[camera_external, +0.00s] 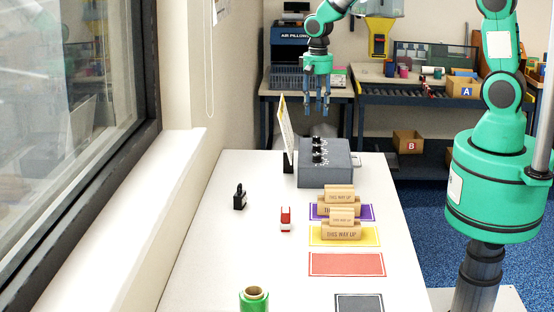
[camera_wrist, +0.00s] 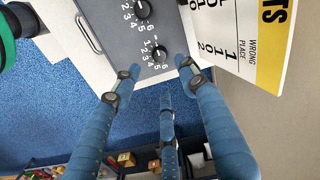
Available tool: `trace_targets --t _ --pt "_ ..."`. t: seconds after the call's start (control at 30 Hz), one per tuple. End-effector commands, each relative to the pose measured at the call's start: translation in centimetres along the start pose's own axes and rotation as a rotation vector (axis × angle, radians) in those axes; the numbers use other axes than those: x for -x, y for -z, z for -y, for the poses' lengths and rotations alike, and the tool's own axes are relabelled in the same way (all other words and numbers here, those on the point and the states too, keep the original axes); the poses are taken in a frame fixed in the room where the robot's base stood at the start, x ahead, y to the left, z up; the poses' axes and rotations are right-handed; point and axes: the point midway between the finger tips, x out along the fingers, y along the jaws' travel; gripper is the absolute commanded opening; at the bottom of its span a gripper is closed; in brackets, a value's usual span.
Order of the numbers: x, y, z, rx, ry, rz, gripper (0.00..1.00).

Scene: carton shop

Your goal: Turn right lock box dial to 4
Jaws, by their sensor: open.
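The grey lock box (camera_external: 326,176) stands on the white table, with a row of black dials on its sloped top; the farthest dial (camera_external: 316,141) is the one closest to my gripper. My gripper (camera_external: 316,108) is open, empty and pointing down, above and behind the far end of the box. In the wrist view, its fingertips (camera_wrist: 160,76) are spread just beyond the end dial (camera_wrist: 161,53), with no contact evident. Another dial (camera_wrist: 142,9) sits at the top. Numbers are printed around the dials; I cannot tell either setting for sure.
An upright card (camera_external: 286,135) with numbers stands close left of the box; it also shows in the wrist view (camera_wrist: 245,35). Wooden stamps (camera_external: 341,231) on coloured mats, a black padlock (camera_external: 240,197) and a green roll (camera_external: 254,300) lie nearer.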

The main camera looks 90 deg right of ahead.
Motion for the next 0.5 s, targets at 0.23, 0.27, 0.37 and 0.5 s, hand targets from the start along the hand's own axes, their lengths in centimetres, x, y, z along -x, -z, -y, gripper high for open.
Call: trace_targets --t 0.23,0.27,0.37,0.5 --pt "-4.3 -0.1 -0.1 0.000 -0.002 0.002 0.43" --pt "-4.8 -0.1 -0.1 0.000 -0.002 0.002 0.43" --pt "-6.3 -0.1 -0.1 0.000 -0.002 0.002 0.43" --pt "-8.1 -0.1 -0.1 0.000 -0.002 0.003 0.43"
